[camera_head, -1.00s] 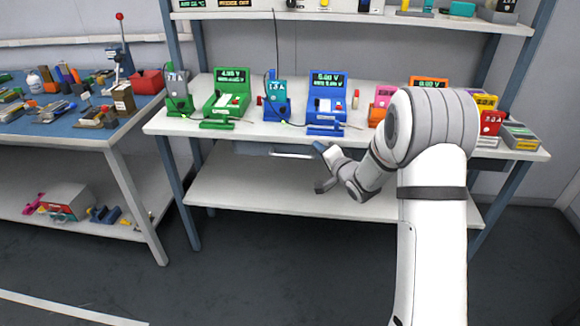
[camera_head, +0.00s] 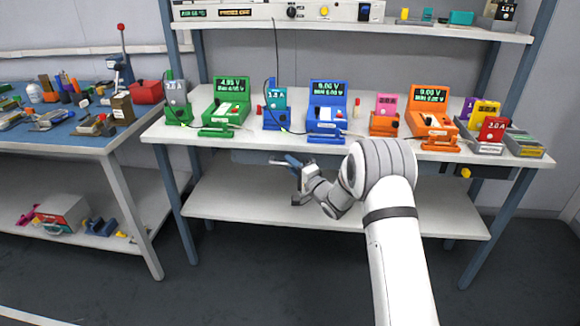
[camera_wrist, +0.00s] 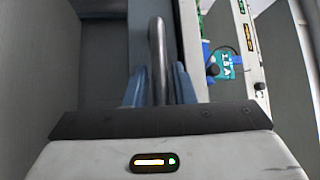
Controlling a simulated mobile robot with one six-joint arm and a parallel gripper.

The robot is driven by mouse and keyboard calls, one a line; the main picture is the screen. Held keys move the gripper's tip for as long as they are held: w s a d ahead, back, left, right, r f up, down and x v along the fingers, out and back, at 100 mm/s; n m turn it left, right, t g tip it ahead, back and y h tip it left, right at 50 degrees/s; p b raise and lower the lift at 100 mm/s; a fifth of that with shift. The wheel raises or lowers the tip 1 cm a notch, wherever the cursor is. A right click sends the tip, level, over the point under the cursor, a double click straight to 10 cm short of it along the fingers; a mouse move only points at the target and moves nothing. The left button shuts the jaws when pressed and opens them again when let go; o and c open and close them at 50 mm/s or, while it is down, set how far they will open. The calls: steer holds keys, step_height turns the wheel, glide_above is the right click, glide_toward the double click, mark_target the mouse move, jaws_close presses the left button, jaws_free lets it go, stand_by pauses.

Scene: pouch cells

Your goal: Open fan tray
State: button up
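The fan tray appears to be the grey drawer (camera_head: 245,157) under the front edge of the middle bench. Its metal bar handle (camera_wrist: 157,45) stands upright in the middle of the wrist view. My gripper (camera_head: 290,161) is at this handle, below the bench top. In the wrist view the two blue fingers of my gripper (camera_wrist: 159,88) lie on either side of the bar, close to it. I cannot tell whether they press on it. The drawer looks shut or nearly so, and my gripper covers part of its front.
Coloured meters, such as a green one (camera_head: 227,107) and a blue one (camera_head: 326,112), stand on the bench top (camera_head: 185,138) just above my gripper. A white lower shelf (camera_head: 225,200) lies below it. A second dark drawer with a yellow knob (camera_head: 465,172) is at the right.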

steer(key=shift+w+a, duration=0.1)
steer(key=shift+w, duration=0.05)
steer(key=shift+c, duration=0.3)
jaws_close()
